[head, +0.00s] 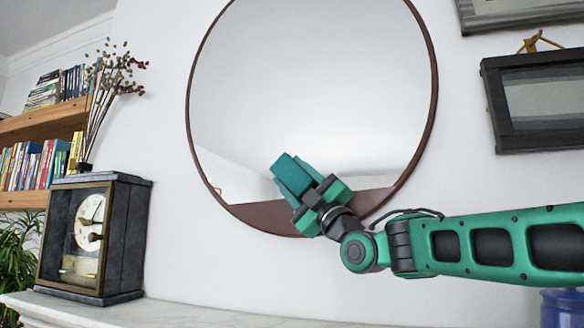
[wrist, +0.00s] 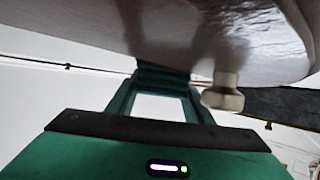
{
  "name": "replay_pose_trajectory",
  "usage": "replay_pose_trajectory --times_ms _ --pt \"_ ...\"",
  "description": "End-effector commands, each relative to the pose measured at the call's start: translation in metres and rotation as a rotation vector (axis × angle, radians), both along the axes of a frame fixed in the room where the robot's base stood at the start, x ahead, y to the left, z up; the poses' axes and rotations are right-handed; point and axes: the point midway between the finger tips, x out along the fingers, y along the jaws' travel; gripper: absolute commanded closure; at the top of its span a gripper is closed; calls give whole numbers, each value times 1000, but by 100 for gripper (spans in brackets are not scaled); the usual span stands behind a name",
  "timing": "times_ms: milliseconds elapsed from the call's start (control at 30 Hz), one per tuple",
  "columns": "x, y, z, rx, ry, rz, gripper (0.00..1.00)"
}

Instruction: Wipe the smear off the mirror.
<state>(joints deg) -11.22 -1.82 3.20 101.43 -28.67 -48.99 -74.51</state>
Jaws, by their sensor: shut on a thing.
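The round mirror (head: 310,90) with a thin brown frame hangs on the white wall. Its glass is mostly pale, with a brown band along the bottom. I cannot make out a distinct smear on the glass. My gripper (head: 298,184) is in front of the mirror's lower middle, pointing up and left. It is shut on a teal block (wrist: 162,76), which shows between the fingertips in the wrist view. The block is close to the glass; whether it touches is unclear. The gripper and arm hide part of the lower glass and rim.
A dark mantel clock (head: 97,238) and a vase of dried stems (head: 100,100) stand left on the white mantel (head: 170,315). Dark picture frames (head: 535,100) hang at right. Bookshelves (head: 40,130) are far left. A pale knob-like thing (wrist: 223,93) shows beside the fingers.

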Motion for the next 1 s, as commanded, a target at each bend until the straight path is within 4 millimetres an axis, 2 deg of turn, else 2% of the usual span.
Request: replay_pose_trajectory --times_ms 33,100,467,1000 --pt "6 -4 -8 -3 10 -12 87" --pt "5 -4 -10 -4 10 -12 87" --pt "4 -4 -10 -4 9 -12 87" --pt "-43 14 -6 0 2 -3 87"
